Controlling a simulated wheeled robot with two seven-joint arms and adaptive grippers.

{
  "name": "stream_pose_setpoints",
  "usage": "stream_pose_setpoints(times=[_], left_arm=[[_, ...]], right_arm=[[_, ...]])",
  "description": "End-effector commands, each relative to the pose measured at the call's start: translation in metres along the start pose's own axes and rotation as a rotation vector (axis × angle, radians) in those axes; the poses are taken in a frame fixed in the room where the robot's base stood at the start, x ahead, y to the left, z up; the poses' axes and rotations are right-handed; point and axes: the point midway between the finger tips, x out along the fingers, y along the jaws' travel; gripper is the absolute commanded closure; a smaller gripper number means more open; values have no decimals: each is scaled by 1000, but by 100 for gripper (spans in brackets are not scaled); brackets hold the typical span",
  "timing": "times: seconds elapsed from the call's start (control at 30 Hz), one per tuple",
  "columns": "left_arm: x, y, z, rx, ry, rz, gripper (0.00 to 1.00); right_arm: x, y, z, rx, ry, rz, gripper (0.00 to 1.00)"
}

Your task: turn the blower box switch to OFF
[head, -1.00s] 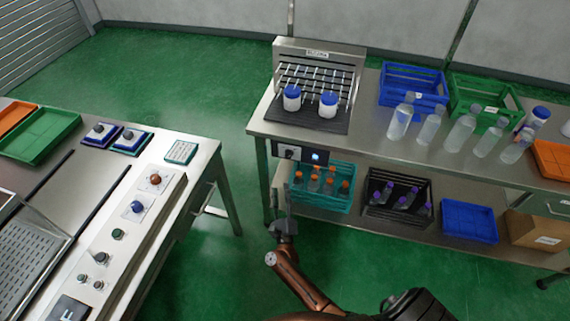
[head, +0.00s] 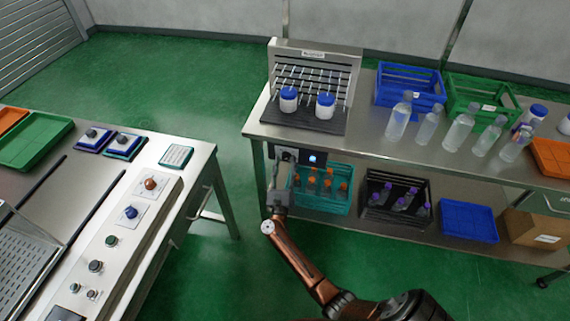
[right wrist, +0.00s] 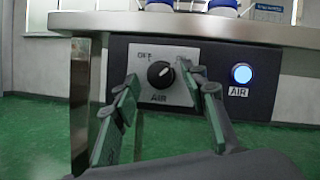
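The blower box (right wrist: 261,100) is a dark panel under the front edge of the steel table; it also shows in the head view (head: 314,160). Its black round switch (right wrist: 160,75) sits on a pale plate. OFF is printed at the plate's upper left and AIR below; the knob's small white mark appears toward the upper right. A round AIR light (right wrist: 241,73) glows blue. My right gripper (right wrist: 162,78) is open, its green-faced fingers on either side of the switch, with gaps visible. In the head view the right gripper (head: 283,172) is before the box. My left gripper is out of view.
A table leg (right wrist: 88,105) stands close left of the gripper. A teal crate of orange-capped bottles (head: 322,202) is on the shelf below the box. Two blue-lidded jars stand on the dark mat above. Green floor is clear between the two tables.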

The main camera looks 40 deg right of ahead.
Motion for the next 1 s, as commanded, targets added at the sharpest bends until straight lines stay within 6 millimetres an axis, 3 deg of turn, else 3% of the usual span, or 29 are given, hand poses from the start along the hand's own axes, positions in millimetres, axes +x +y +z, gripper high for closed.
stream_pose_setpoints(times=[0.17, 0.73, 1.0], left_arm=[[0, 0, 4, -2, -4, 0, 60], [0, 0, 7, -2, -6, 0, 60], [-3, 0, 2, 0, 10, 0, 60]], right_arm=[[0, 0, 0, -1, 0, 0, 61], [0, 0, 0, -1, 0, 0, 100], [0, -1, 0, -21, 0, 8, 100]])
